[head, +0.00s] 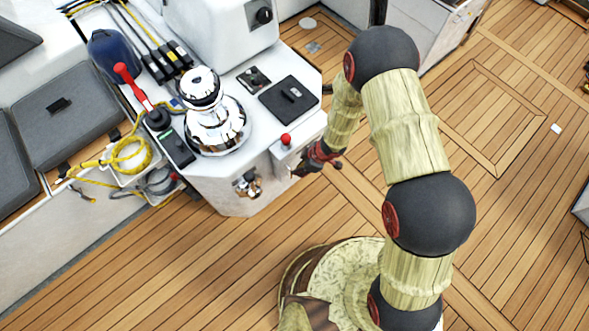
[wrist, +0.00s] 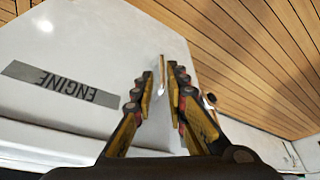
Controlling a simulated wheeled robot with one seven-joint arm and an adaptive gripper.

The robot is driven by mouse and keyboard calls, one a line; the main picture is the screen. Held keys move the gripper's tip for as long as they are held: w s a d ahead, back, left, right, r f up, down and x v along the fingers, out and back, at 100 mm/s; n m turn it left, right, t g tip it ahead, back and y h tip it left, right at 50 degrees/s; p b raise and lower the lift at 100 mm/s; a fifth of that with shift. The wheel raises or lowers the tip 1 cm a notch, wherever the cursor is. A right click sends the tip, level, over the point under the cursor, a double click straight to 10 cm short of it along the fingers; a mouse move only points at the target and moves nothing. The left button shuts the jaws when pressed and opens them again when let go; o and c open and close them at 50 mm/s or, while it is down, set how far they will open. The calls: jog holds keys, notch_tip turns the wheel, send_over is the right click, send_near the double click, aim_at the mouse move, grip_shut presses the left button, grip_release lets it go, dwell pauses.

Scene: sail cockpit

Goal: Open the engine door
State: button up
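The engine door is a white panel (wrist: 85,45) with a grey label reading ENGINE (wrist: 62,84), which appears upside down in the wrist view. My gripper (wrist: 161,78) is in front of this panel, with its two dark and yellow fingers apart. A narrow tan and white strip (wrist: 161,72) shows in the gap between the fingertips; I cannot tell whether it is a handle or an edge, or whether the fingers touch it. In the head view my gripper (head: 307,168) is beside the right-hand side of the white console (head: 235,190). The label is hidden there.
A yellow rope coil (head: 130,155) hangs at the left. Bare wooden deck (head: 190,265) lies in front and to the right.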

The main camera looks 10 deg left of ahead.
jog(key=b+x, duration=0.1)
jog(key=x, duration=0.1)
jog(key=b+x, duration=0.1)
jog(key=x, duration=0.2)
jog(key=b+x, duration=0.1)
jog(key=x, duration=0.1)
jog(key=shift+a+f+b, duration=0.25)
jog(key=shift+a+b, duration=0.05)
jog(key=shift+a, duration=0.25)
jog(key=shift+c, duration=1)
grip_shut()
jog(key=shift+r, duration=0.1)
